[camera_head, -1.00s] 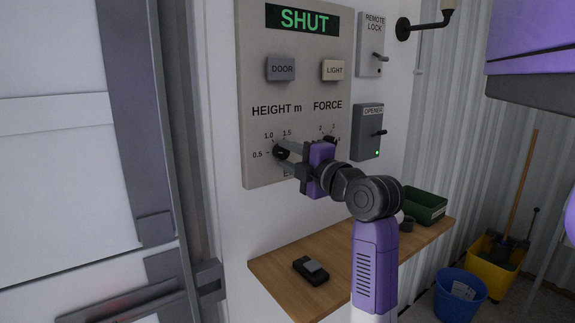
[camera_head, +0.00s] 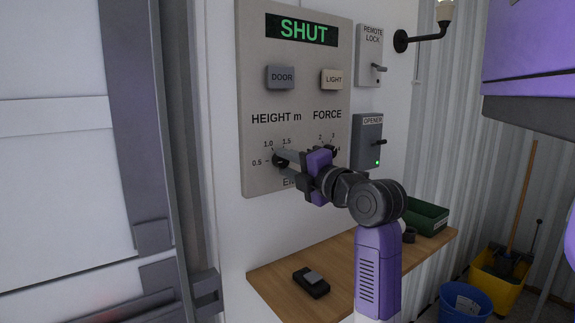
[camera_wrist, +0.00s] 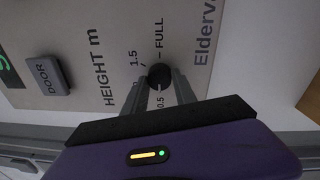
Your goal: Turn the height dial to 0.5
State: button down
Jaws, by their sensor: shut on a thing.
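The height dial (camera_head: 279,159) is a small black knob on the grey control panel (camera_head: 262,215), under the label "HEIGHT m". Its scale reads 0.5, 1.0 and 1.5 in the head view. My gripper (camera_head: 284,162) is shut on the knob, with its fingers reaching in from the right. In the wrist view the dial (camera_wrist: 159,75) sits between the fingertips (camera_wrist: 160,80). There 1.5 and FULL are readable above it and 0.5 below it. A short light mark shows between knob and 0.5; I cannot tell whether it is pointer or tick.
The FORCE dial (camera_head: 333,152) is just right of my gripper, partly hidden. DOOR (camera_head: 281,77) and LIGHT (camera_head: 332,79) buttons sit above, under a green "SHUT" display (camera_head: 301,29). A wooden shelf (camera_head: 335,262) below holds a black device (camera_head: 311,282) and green bin (camera_head: 427,218).

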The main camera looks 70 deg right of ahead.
jog(key=c, duration=1)
grip_release()
jog(key=v, duration=0.7)
jog(key=shift+s+a, duration=0.2)
jog(key=shift+s, duration=0.15)
